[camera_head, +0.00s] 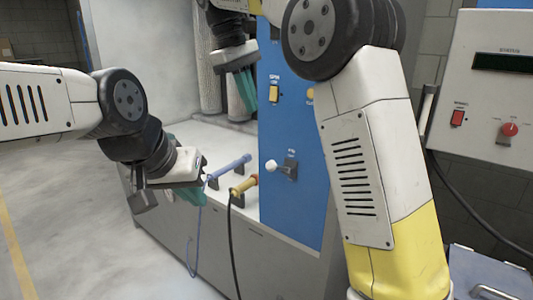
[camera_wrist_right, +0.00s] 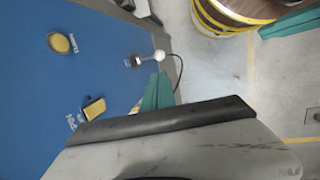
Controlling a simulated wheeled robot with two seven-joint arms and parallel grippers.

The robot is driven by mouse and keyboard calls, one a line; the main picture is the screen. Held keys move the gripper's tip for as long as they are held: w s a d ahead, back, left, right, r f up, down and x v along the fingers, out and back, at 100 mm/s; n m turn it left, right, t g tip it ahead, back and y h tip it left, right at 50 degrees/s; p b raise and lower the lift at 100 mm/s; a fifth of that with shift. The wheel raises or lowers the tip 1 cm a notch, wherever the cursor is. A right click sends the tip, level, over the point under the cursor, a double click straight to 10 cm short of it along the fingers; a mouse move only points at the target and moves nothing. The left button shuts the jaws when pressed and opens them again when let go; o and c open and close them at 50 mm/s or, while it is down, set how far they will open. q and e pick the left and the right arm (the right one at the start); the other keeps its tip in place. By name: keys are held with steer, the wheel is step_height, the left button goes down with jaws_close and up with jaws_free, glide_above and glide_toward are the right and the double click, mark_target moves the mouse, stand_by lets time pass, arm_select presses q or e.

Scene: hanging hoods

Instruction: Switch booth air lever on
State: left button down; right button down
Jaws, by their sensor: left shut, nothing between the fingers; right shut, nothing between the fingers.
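The lever is a white ball knob (camera_head: 272,167) on a dark plate (camera_head: 290,171), low on the blue panel (camera_head: 290,222). Its knob sticks out to the left of the plate. The label above it is too small to read. The lever also shows in the right wrist view (camera_wrist_right: 158,55), just past a teal fingertip. My right gripper (camera_head: 247,100) has its teal fingers together and empty, above the lever and apart from it. My left gripper (camera_head: 190,196) is shut and empty, left of the lever beside the blue handle; its fingers are partly hidden by its body.
A yellow rocker switch (camera_head: 274,93) and a round yellow button (camera_wrist_right: 62,43) sit higher on the panel. A blue-handled tool (camera_head: 230,168) and a yellow-handled tool (camera_head: 244,185) with cords rest on the ledge. A grey control box (camera_head: 488,85) hangs at right.

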glide_above(279, 167)
steer(key=s+a, duration=0.2)
steer(key=a, duration=0.2)
steer(key=f, duration=1.3)
steer(key=shift+s+d+f, duration=0.15)
steer(key=shift+d+f, duration=0.1)
